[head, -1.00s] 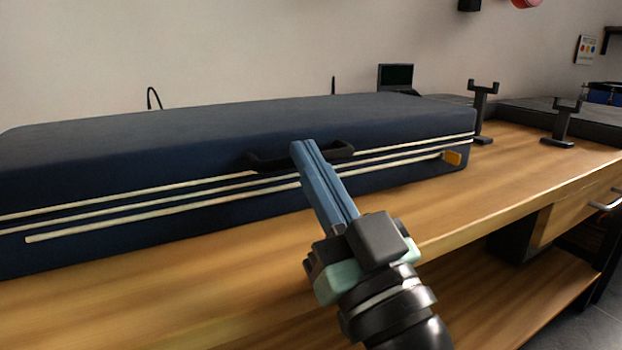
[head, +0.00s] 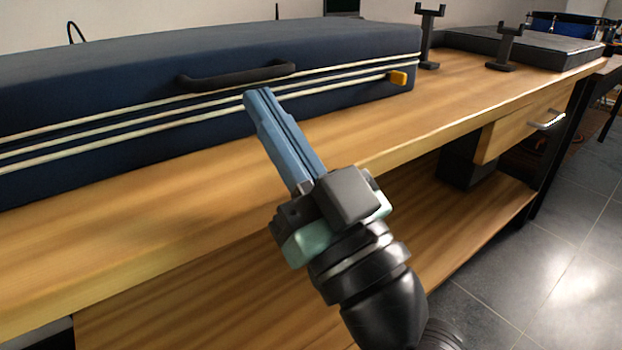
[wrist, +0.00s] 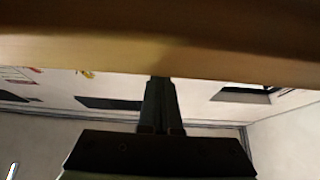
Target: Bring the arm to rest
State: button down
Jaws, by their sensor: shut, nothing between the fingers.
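My gripper (head: 262,98) is in the middle of the head view, its two blue fingers pressed together with nothing between them. It points up and to the left, in front of the dark blue case. In the wrist view the shut fingers (wrist: 161,85) show as a dark shape below a blurred wooden edge (wrist: 160,52).
Two black forked stands (head: 430,40) (head: 506,48) stand on the bench right of the case. A flat dark case (head: 520,45) lies behind them. Below are a drawer (head: 525,130) and a lower shelf (head: 440,225). Open tiled floor (head: 540,240) lies to the right.

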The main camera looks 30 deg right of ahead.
jog(key=b+v, duration=0.2)
jog(key=v, duration=0.7)
jog(key=w+a+r+n+y+p, duration=0.1)
jog(key=w+a+r+p, duration=0.2)
jog(key=r, duration=0.4)
jog(key=w+a+r+p, duration=0.2)
jog(key=a+r+p, duration=0.1)
jog(key=r+p, duration=0.35)
jog(key=w+a+r+n+y+p, duration=0.15)
jog(key=a+r+p, duration=0.25)
jog(key=r, duration=0.4)
jog(key=a+r+m+t+h+p, duration=0.1)
jog(key=a+r+p, duration=0.15)
jog(key=r, duration=0.25)
jog(key=s+a+r+m+t+h+p, duration=0.1)
jog(key=a+r+p, duration=0.15)
jog(key=r, duration=0.35)
jog(key=a+r+t+p, duration=0.1)
jog(key=r+p, duration=0.2)
jog(key=r, duration=0.2)
notch_tip(320, 180, up, 38)
jog(key=h+p, duration=0.1)
jog(key=p, duration=3.6)
jog(key=shift+s+a+m, duration=0.2)
jog(key=shift+a+m, duration=0.05)
jog(key=shift+m, duration=0.2)
